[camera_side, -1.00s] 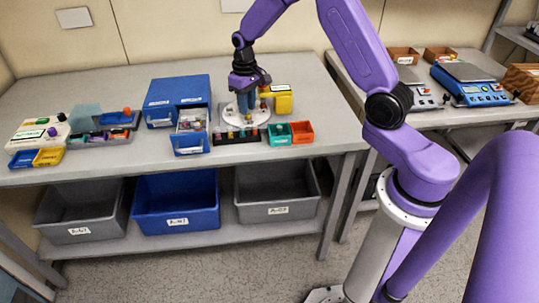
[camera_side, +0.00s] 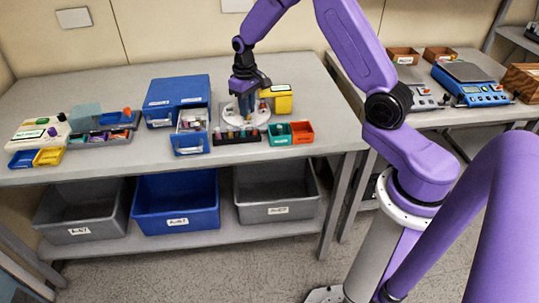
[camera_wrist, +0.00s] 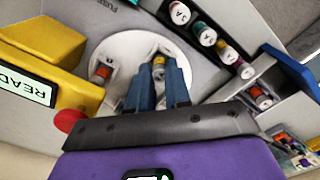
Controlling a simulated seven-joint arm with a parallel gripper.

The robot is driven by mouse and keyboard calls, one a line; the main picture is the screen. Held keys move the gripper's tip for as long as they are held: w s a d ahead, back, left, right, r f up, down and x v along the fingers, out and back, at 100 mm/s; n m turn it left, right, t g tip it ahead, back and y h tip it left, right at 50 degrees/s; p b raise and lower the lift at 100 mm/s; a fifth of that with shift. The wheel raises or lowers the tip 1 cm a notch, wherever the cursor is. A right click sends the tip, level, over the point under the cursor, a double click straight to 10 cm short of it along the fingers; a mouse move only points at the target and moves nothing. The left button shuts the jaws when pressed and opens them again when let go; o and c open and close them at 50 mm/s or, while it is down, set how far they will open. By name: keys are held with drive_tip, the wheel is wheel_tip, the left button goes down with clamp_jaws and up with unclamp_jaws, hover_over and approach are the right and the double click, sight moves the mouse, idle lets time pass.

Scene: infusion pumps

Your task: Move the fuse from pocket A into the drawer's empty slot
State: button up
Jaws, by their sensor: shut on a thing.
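My gripper (camera_side: 246,114) is low over a round white disc (camera_side: 262,115) on the bench. In the wrist view my gripper (camera_wrist: 158,68) has its two blue fingers shut on a fuse (camera_wrist: 159,72), grey with a yellowish band, at a pocket of the disc. The fuse's lower part is hidden, and I cannot read the pocket's letter. An orange-red fuse (camera_wrist: 103,71) sits in another pocket of the disc. The open drawer (camera_side: 191,143) of the blue cabinet (camera_side: 178,91) is left of the disc; its slots are too small to make out.
A dark rack (camera_side: 238,138) with several coloured fuses stands in front of the disc. Teal (camera_side: 279,134) and orange (camera_side: 300,132) bins are right of it. A yellow device (camera_side: 281,104) with a READY display (camera_wrist: 25,86) is close beside the disc.

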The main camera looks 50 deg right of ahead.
drive_tip(key=shift+r, duration=0.15)
drive_tip(key=shift+r, duration=3.35)
drive_tip(key=w+a, duration=0.5)
drive_tip(key=a, duration=0.3)
drive_tip(key=w+a, duration=0.6)
drive_tip(key=a, duration=0.3)
drive_tip(key=shift+s+d+f, duration=0.1)
drive_tip(key=shift+s+f, duration=0.05)
drive_tip(key=shift+f, duration=1.1)
drive_tip(key=shift+s+f, duration=0.1)
drive_tip(key=shift+f, duration=1.15)
drive_tip(key=shift+f, duration=1.1)
drive_tip(key=o, duration=0.5)
drive_tip(key=shift+c, duration=0.2)
